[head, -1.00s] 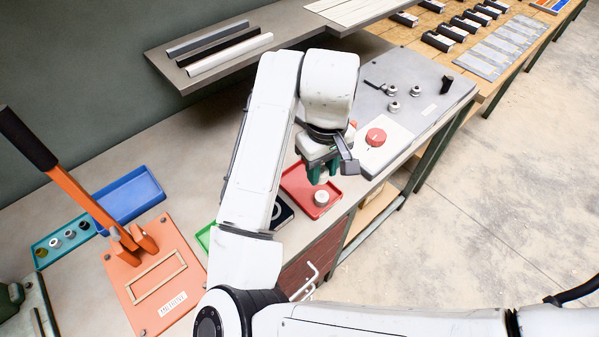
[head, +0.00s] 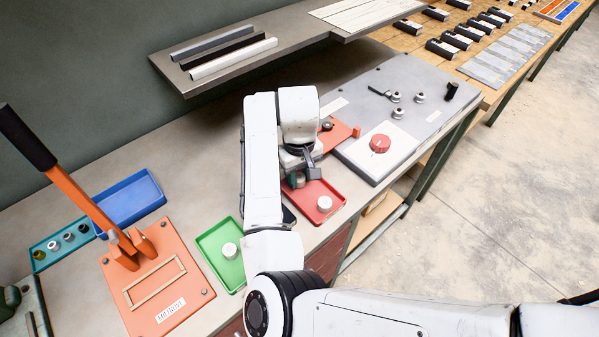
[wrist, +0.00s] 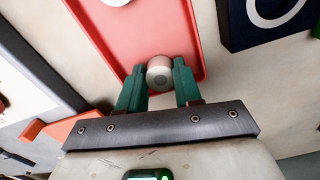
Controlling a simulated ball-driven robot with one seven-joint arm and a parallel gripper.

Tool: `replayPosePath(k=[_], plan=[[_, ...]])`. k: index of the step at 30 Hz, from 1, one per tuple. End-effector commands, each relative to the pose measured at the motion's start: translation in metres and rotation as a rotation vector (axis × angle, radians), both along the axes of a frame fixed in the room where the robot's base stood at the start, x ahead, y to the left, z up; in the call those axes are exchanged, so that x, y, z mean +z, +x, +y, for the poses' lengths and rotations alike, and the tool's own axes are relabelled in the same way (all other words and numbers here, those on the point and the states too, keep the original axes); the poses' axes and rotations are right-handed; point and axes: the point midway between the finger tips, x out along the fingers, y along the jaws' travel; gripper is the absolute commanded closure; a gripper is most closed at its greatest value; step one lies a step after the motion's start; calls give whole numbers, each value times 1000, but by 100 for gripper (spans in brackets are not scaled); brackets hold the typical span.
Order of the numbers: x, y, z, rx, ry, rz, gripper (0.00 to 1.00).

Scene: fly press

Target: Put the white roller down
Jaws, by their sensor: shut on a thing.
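My gripper (head: 299,181) is over the far-left part of the red tray (head: 338,193). In the wrist view, its green fingers (wrist: 158,88) are shut on a white roller (wrist: 160,73), with its round end facing the camera. The roller is over the near end of the red tray (wrist: 125,45); I cannot tell whether it touches the tray floor. In the head view the held roller is mostly hidden by my gripper. Another white roller (head: 324,204) stands in the red tray, apart from the fingers.
A green tray (head: 212,240) with a white roller (head: 230,251) lies left of my arm. An orange press (head: 150,270) and blue tray (head: 130,197) are further left. A red knob (head: 380,144) on a pale plate is right. A shelf (head: 240,55) overhangs behind.

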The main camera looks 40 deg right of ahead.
Motion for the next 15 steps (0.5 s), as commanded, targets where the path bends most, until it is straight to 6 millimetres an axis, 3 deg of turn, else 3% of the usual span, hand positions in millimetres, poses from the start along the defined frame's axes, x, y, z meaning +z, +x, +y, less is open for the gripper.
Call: replayPosePath(k=[10,11,15], plan=[[-4,0,0,1,-1,0,99],[-4,0,0,1,0,0,65],[-3,0,0,0,0,0,52]])
